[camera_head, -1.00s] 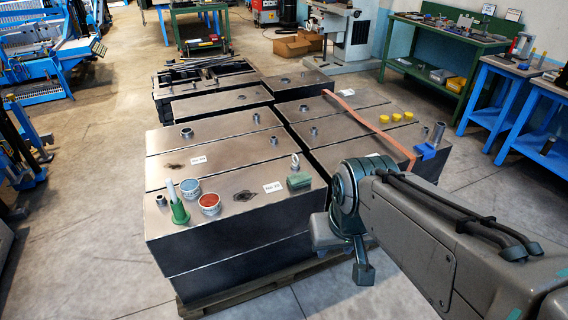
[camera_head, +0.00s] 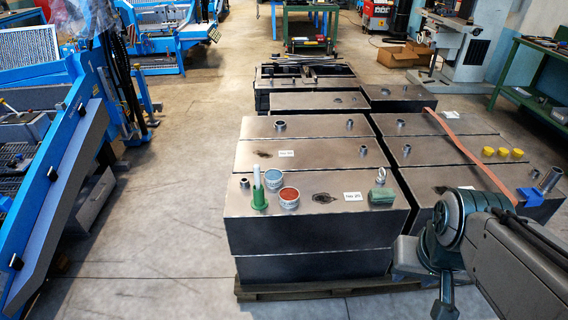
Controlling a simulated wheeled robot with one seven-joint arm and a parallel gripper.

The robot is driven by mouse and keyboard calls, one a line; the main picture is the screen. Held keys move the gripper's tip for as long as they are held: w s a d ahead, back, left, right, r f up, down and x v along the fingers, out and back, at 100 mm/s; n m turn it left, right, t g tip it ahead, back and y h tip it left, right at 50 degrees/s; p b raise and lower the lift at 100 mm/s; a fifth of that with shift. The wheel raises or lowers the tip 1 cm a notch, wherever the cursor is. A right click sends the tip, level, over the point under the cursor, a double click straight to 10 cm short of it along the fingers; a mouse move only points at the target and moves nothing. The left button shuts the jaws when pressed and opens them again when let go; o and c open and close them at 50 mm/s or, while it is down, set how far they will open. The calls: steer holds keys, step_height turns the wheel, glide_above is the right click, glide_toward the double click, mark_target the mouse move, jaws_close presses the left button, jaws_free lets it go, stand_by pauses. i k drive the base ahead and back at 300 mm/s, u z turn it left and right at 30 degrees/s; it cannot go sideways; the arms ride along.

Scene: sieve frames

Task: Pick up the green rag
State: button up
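The green rag (camera_head: 382,195) is a small folded green bundle on the top face of the nearest steel block (camera_head: 330,218), near its right end. A metal ring (camera_head: 381,175) stands up just behind it. My arm (camera_head: 490,240) comes in from the lower right, with its joint to the right of and below the rag, apart from it. No gripper fingers can be made out in this view.
A green bottle-like item (camera_head: 258,198), a blue-topped tin (camera_head: 274,179) and a red-topped tin (camera_head: 289,197) stand on the block's left. A blue cloth (camera_head: 530,196) and yellow caps (camera_head: 502,152) lie at right. Blue machinery (camera_head: 75,160) stands left; floor between is clear.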

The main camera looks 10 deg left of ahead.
mark_target(379, 194)
steer(key=k, duration=0.5)
steer(key=z, duration=0.7)
steer(key=i, duration=1.4)
steer(key=u, duration=0.55)
steer(key=i, duration=0.75)
steer(key=u, duration=0.65)
